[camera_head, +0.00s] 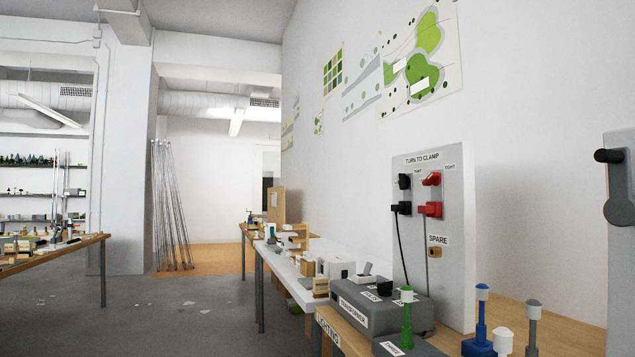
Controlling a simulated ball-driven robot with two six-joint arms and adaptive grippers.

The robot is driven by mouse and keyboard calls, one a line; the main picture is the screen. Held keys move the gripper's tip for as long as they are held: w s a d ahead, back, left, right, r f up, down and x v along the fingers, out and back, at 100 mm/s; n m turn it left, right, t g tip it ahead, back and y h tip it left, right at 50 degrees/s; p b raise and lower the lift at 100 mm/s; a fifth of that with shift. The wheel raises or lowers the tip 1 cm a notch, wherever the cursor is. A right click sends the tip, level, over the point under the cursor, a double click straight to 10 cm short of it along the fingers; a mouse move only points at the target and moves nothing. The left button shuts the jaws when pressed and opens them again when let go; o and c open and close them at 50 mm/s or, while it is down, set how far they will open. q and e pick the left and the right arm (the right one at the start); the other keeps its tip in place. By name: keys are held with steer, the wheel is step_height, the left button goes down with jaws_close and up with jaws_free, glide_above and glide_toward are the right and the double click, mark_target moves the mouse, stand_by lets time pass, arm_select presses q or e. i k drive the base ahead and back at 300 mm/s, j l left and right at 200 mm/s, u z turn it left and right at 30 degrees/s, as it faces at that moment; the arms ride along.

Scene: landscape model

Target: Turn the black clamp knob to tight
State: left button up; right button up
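The black clamp knob (404,181) is on the upright grey panel (455,265) headed "TURN TO CLAMP", right of centre. A small label, probably "TIGHT", sits to its upper right. The knob looks roughly upright; its exact turn is too small to tell. A black plug (402,208) with a hanging black cable sits below it. The red knob (432,179) is beside it on the right, tilted, with a red plug (430,209) below. Neither of my grippers is in view.
A grey transformer box (408,317) stands before the panel on a wooden bench. Green, blue, white and grey capped posts (480,318) stand nearer. A grey board (620,255) with a dark lever is at the right edge. Open floor (190,310) lies left.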

mark_target(403, 181)
steer(key=i+j+u, duration=0.25)
steer(key=i, duration=0.55)
steer(key=i+u, duration=0.25)
steer(key=i, duration=0.6)
steer(key=i+j+z, duration=0.1)
steer(key=i+z, duration=0.25)
steer(key=i+j+z, duration=0.15)
steer(key=i+z, duration=0.15)
steer(key=i+j+z, duration=0.35)
steer(key=i+l, duration=0.05)
steer(key=l, duration=0.05)
